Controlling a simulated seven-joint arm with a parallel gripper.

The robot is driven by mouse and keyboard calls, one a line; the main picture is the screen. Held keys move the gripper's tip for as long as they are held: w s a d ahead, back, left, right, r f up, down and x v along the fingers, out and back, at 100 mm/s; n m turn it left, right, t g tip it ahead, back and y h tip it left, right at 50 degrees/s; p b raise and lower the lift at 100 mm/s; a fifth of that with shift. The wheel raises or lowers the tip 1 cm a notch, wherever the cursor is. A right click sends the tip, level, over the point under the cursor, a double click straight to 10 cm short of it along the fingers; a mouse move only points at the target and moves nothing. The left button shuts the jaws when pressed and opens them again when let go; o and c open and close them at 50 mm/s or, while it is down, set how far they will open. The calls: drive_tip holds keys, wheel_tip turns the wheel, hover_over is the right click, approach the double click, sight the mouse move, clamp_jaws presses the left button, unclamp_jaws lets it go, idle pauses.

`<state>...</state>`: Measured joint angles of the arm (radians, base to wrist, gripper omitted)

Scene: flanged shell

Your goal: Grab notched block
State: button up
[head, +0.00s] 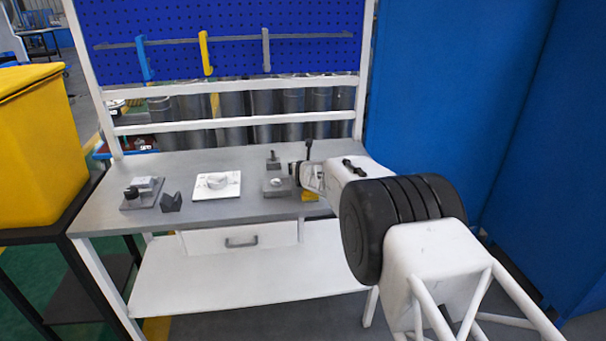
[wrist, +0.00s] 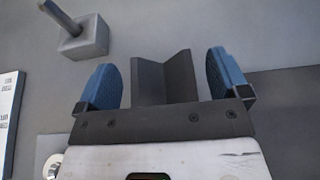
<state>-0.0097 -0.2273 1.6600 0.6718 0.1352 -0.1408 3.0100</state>
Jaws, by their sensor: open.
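In the wrist view a dark grey notched block (wrist: 165,80), with a V-shaped groove, shows between the two blue fingers of my gripper (wrist: 164,82). The fingers are open, with a narrow gap between each finger and the block. The block's near end is hidden behind the gripper's dark front plate. In the head view my gripper (head: 297,173) is low over the right part of the table; the block there cannot be told apart from it. A similar dark V-shaped block (head: 171,201) stands at the table's left.
A grey block with an upright rod (wrist: 85,38) stands at upper left in the wrist view. Left of my gripper are a grey fixture with a silver piece (head: 270,191) and a white board (head: 205,193). Another fixture (head: 130,203) is at the far left.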

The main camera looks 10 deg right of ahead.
drive_tip(key=shift+w+f, duration=0.15)
drive_tip(key=shift+w, duration=0.1)
idle(0.6)
drive_tip(key=c, duration=1.4)
drive_tip(key=shift+c, duration=1.1)
drive_tip(key=shift+r, duration=0.25)
wheel_tip(320, 180, up, 10)
drive_tip(key=shift+f, duration=0.1)
